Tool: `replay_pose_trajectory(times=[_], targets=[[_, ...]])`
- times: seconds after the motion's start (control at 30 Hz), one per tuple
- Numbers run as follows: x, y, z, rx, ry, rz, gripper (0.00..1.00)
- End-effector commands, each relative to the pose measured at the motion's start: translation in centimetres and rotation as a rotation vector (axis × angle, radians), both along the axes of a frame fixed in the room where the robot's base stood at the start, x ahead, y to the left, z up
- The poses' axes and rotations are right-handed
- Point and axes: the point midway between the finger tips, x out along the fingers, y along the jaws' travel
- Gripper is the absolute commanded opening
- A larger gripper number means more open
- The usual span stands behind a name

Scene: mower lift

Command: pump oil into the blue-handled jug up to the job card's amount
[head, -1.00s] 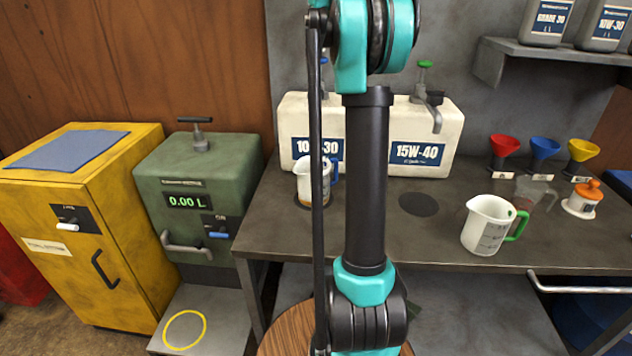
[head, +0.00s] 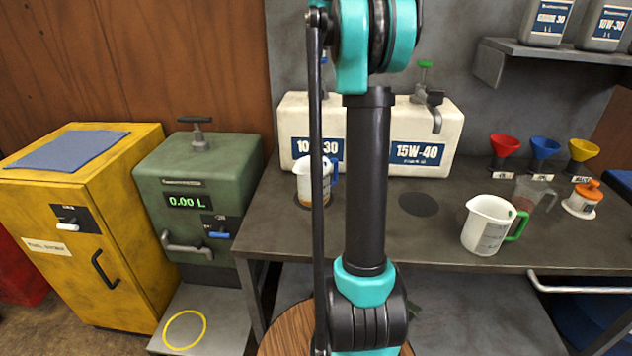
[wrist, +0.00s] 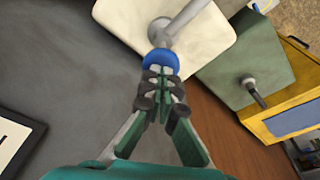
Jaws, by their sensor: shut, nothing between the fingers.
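The blue-handled jug (head: 303,184) stands on the bench in front of the 10W-30 tank (head: 297,120), partly behind my arm. An amber patch shows low on its side; the exact level cannot be read. In the wrist view my gripper (wrist: 163,88) is shut and empty, its fingertips at the blue pump knob (wrist: 160,62) on top of the pale tank (wrist: 120,18). Whether they touch the knob is unclear. My gripper is out of the head view. No readable job card shows.
The 15W-40 tank (head: 450,121) with a green pump knob stands to the right. A green-handled jug (head: 484,226), a clear jug, an orange-topped container (head: 583,200) and coloured funnels are on the right of the bench. A green machine (head: 190,165) reading 0.00 L stands left.

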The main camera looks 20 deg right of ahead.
Motion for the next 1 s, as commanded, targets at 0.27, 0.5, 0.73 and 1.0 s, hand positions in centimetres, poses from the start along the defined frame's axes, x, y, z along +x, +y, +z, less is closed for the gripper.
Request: replay_pose_trajectory(times=[0.27,0.5,0.73,1.0], targets=[[0.0,0.0,-0.9,0.000,0.000,0.000,0.00],[0.0,0.0,-1.6,0.000,0.000,0.000,0.00],[0.0,0.0,-2.4,0.000,0.000,0.000,0.00],[0.0,0.0,-3.2,0.000,0.000,0.000,0.00]])
